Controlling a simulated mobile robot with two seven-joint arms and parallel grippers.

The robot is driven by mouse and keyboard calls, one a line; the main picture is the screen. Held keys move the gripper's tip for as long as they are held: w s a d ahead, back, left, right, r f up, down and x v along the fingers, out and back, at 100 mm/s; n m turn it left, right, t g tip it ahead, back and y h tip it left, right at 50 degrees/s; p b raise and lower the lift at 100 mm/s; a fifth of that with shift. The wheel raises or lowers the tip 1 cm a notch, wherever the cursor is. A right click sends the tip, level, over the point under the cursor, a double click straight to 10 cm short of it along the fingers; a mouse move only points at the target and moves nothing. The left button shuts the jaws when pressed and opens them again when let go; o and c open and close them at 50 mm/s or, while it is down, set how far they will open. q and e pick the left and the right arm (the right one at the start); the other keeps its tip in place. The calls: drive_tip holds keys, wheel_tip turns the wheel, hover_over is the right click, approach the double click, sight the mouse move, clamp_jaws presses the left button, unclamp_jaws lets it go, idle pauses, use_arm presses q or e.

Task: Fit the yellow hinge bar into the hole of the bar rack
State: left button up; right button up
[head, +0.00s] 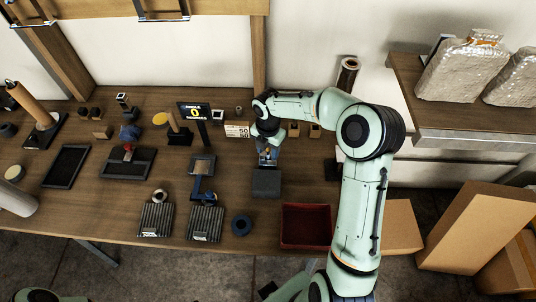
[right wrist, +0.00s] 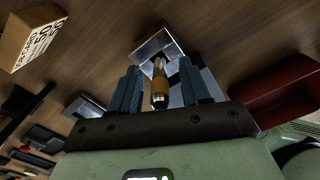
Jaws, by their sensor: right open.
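The yellow hinge bar (right wrist: 159,80) shows in the right wrist view as a short orange-yellow rod with a dark, shiny near end. It stands between the two blue-grey fingers of my right gripper (right wrist: 157,90), with gaps on both sides. The fingers are open and do not hold it. The bar's far end meets the dark opening of a silver square piece, which looks like the bar rack (right wrist: 150,46); how deep it sits I cannot tell. In the head view my right gripper (head: 268,154) is over the bench and largely hides the bar. My left gripper is not in view.
A dark grey block (head: 266,182) lies just in front of the right gripper. A red tray (head: 306,226) is to its right front. Several fixtures crowd the left bench.

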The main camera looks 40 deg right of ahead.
drive_tip(key=shift+c, duration=0.4)
clamp_jaws()
drive_tip(key=shift+r, duration=0.1)
